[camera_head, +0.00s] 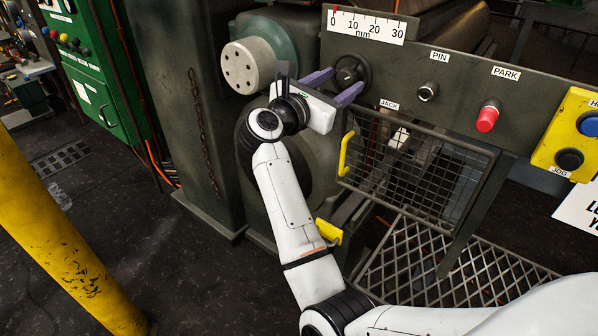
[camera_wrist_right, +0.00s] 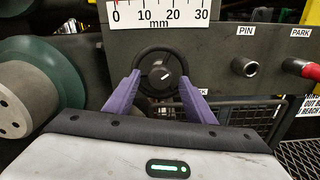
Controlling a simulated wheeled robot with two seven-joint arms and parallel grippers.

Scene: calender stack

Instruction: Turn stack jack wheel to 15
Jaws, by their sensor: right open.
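The jack wheel (camera_head: 352,70) is a small dark handwheel on the grey panel, above the JACK label. In the right wrist view the wheel (camera_wrist_right: 158,75) shows a round hub with a white mark pointing up and right. My right gripper (camera_head: 347,79) has its purple fingers open towards the wheel. In the wrist view, the fingertips (camera_wrist_right: 160,80) overlap the wheel's lower left and lower right rim; I cannot tell whether they touch it. The mm scale (camera_head: 365,27) above the wheel runs from 0 to 30, with its red pointer (camera_head: 333,15) at 0. My left gripper is not in view.
Right of the wheel are the PIN knob (camera_head: 428,91), the red PARK knob (camera_head: 487,117) and a yellow button box (camera_head: 570,130). A mesh guard (camera_head: 430,175) with a yellow handle (camera_head: 347,153) hangs below. A pale roller end (camera_head: 247,66) stands close left of the gripper.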

